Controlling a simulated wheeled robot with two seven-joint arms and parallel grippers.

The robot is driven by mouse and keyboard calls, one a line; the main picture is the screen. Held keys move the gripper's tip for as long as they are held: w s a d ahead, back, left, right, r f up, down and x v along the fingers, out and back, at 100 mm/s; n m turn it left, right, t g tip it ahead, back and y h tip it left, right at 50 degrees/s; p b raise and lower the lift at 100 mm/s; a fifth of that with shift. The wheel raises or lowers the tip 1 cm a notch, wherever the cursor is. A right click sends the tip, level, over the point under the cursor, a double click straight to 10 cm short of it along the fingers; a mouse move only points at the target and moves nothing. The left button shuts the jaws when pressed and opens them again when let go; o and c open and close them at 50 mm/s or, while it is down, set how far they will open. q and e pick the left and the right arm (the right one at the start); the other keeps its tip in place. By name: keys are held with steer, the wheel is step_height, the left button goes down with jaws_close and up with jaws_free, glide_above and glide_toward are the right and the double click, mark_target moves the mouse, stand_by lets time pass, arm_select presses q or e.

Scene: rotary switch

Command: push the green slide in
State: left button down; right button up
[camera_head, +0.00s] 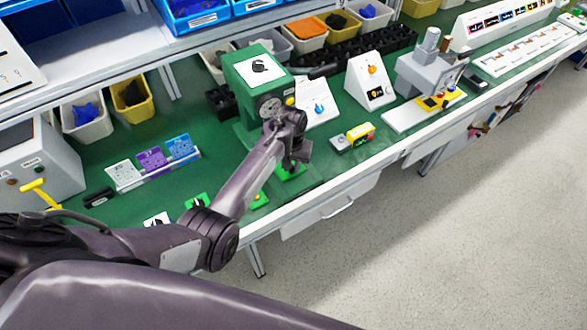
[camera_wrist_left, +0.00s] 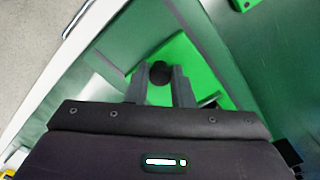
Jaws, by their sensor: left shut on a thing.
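The green machine (camera_head: 257,80) stands on the bench with a white label on its top. The green slide (camera_head: 292,174) juts out low at its front, partly hidden by my arm. My left gripper (camera_head: 293,165) is over the slide and points down. In the left wrist view, the bright green slide (camera_wrist_left: 205,65) lies under the fingers. A round black knob (camera_wrist_left: 160,72) sits between the fingertips of my left gripper (camera_wrist_left: 162,82), which is shut on it. My right gripper is in neither view.
A yellow-and-grey box (camera_head: 353,138) and a white panel with a blue knob (camera_head: 318,110) stand to the right. A card holder (camera_head: 155,163) is on the left. The bench's front edge (camera_head: 330,183) is close to the slide.

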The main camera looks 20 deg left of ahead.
arm_select(q)
steer(key=c, duration=1.6)
jaws_free()
steer(key=shift+s, duration=0.1)
steer(key=shift+o, duration=1.1)
steer(key=shift+d, duration=0.1)
steer(key=shift+o, duration=0.6)
steer(key=shift+r+b, duration=0.55)
steer(key=shift+r, duration=3.35)
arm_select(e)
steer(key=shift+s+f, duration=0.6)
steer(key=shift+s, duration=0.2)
